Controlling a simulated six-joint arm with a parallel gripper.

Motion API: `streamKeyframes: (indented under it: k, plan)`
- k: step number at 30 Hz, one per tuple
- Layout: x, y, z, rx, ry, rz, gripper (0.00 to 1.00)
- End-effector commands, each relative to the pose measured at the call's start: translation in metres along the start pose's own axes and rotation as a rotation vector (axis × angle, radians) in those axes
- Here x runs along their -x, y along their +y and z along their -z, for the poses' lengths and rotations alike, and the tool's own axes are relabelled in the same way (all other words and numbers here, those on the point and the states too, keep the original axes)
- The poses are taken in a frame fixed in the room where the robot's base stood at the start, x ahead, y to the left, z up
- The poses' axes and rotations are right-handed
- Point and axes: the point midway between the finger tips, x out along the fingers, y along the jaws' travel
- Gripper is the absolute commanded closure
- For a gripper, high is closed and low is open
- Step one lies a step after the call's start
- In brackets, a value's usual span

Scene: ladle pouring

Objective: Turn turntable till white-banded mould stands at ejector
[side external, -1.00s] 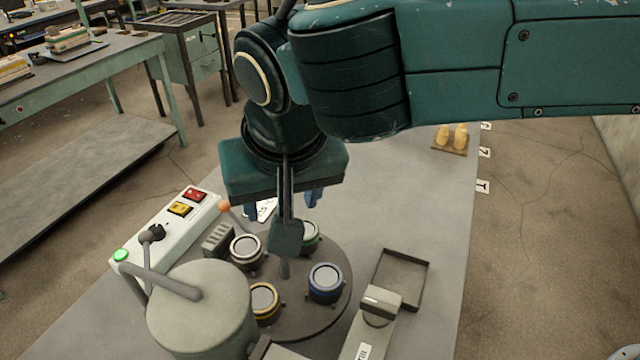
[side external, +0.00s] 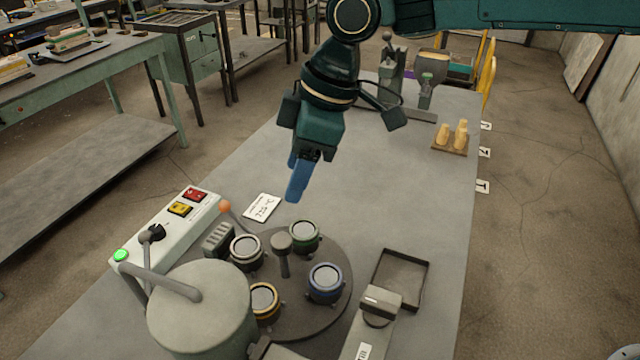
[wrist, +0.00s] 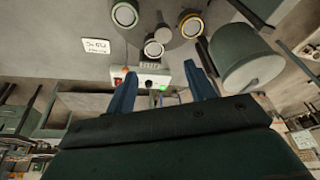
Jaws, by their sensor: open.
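The round dark turntable (side external: 335,315) carries several banded moulds. The white-banded mould (side external: 246,252) sits at its left, beside a grey finned block (side external: 218,239). The green-banded mould (side external: 304,236) is at the back, the blue-banded (side external: 325,283) at the right and the yellow-banded (side external: 263,300) at the front left. A grey knob on a post (side external: 281,243) rises from the turntable. A grey unit with a blocky head (side external: 381,303) at the right may be the ejector; I cannot tell. My gripper (side external: 293,198) is open and empty, behind and above the turntable. The wrist view shows the white-banded mould (wrist: 154,48) beyond the fingers.
A large grey cylinder (side external: 200,315) with a handle stands front left, by a control box (side external: 165,228) with a lit green button. An orange-tipped lever (side external: 225,207) and a card (side external: 262,207) are near. An empty tray (side external: 402,276) is right. The table's middle is clear.

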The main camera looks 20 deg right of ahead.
Motion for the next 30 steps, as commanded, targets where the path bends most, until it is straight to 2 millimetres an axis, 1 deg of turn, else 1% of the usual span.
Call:
streamKeyframes:
  k: [1,3,6,9,13,20,26,30]
  plan:
    - [0.003,0.004,-0.005,0.057,0.009,0.02,0.46]
    - [0.006,0.006,-0.01,0.142,0.023,0.047,0.46]
    - [0.01,0.007,-0.015,0.238,0.041,0.077,0.46]
    - [0.013,0.008,-0.019,0.299,0.053,0.096,0.46]
    - [0.014,0.007,-0.021,0.332,0.06,0.106,0.46]
    - [0.012,0.007,-0.02,0.332,0.06,0.107,0.46]
    - [0.001,0.005,-0.02,0.329,0.059,0.108,0.46]
    - [-0.014,0.003,-0.019,0.33,0.058,0.108,0.46]
